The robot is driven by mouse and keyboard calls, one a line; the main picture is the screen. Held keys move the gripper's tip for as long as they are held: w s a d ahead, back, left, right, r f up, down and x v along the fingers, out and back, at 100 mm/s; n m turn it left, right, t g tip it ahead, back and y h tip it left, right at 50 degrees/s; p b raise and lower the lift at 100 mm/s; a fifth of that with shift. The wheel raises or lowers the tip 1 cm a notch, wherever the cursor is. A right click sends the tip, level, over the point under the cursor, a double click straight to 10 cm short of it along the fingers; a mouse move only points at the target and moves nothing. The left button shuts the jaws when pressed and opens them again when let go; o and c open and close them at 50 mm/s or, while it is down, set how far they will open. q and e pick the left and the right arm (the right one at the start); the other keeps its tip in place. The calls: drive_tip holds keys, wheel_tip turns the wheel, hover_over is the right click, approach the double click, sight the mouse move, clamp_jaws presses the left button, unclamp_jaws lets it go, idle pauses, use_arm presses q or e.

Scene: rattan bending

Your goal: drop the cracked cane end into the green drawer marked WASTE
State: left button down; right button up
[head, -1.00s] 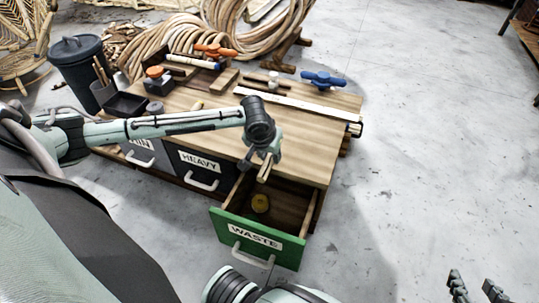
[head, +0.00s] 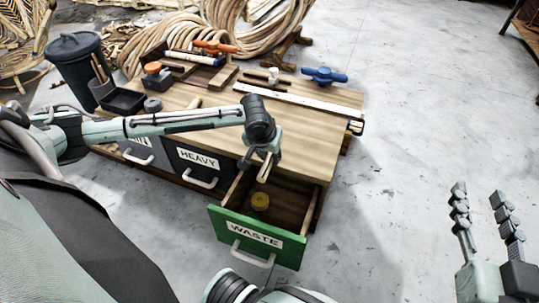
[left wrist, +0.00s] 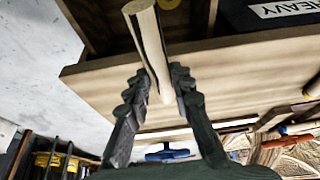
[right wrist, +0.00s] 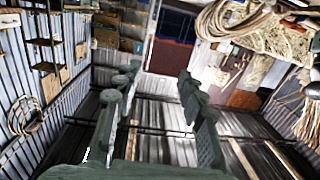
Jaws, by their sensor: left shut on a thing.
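The cracked cane end (left wrist: 147,42) is a short pale stick with a dark split along it. My left gripper (left wrist: 158,90) is shut on it in the left wrist view. In the head view my left gripper (head: 263,160) holds it pointing down, by the bench's front edge near the open green WASTE drawer (head: 240,222). The drawer is pulled out, and a round yellow thing (head: 260,201) lies inside it. My right gripper (head: 482,215) is open and empty, raised over the floor at the right; its spread fingers also show in the right wrist view (right wrist: 160,88).
The dark HEAVY drawer (head: 198,166) is shut beside the open drawer. The wooden bench top (head: 290,135) carries clamps, a black tray (head: 122,101) and a long pale strip (head: 300,104). A dark bin (head: 78,65) stands at left.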

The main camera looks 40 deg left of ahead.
use_arm(q)
drive_tip(key=shift+f+b, duration=0.55)
drive_tip(key=shift+b, duration=0.05)
drive_tip(key=shift+f+b, duration=0.6)
drive_tip(key=shift+b, duration=0.35)
drive_tip(key=shift+f, duration=0.1)
use_arm(e)
drive_tip(key=s+a+r+t+y, duration=0.1)
drive_tip(key=s+r+t+y, duration=0.2)
drive_tip(key=r+t, duration=0.4)
drive_tip(key=shift+s+r, duration=0.3)
drive_tip(key=shift+r, duration=2.1)
use_arm(q)
drive_tip(key=c, duration=1.2)
unclamp_jaws()
drive_tip(key=v, duration=1.2)
drive_tip(key=shift+s, duration=0.1)
